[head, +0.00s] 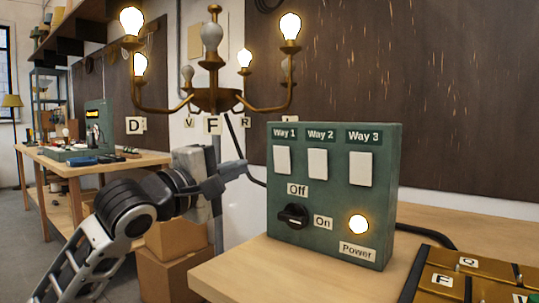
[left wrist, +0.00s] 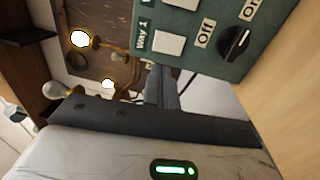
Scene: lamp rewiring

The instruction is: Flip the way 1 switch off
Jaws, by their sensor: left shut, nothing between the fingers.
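The green switch box (head: 332,190) stands on the wooden bench. Its Way 1 switch (head: 282,160) is a white rocker at the upper left of the front, below the Way 1 label; I cannot tell which way it is tipped. The switch also shows in the left wrist view (left wrist: 170,43). My left gripper (head: 238,170) is shut and empty, left of the box and apart from the switch, roughly at the switch's height. Its fingers show in the left wrist view (left wrist: 160,88). My right gripper is in neither view.
Way 2 (head: 317,163) and Way 3 (head: 360,168) rockers sit beside Way 1. A black knob (head: 293,216) and a lit Power lamp (head: 358,224) are below. A tile tray (head: 470,280) lies front right.

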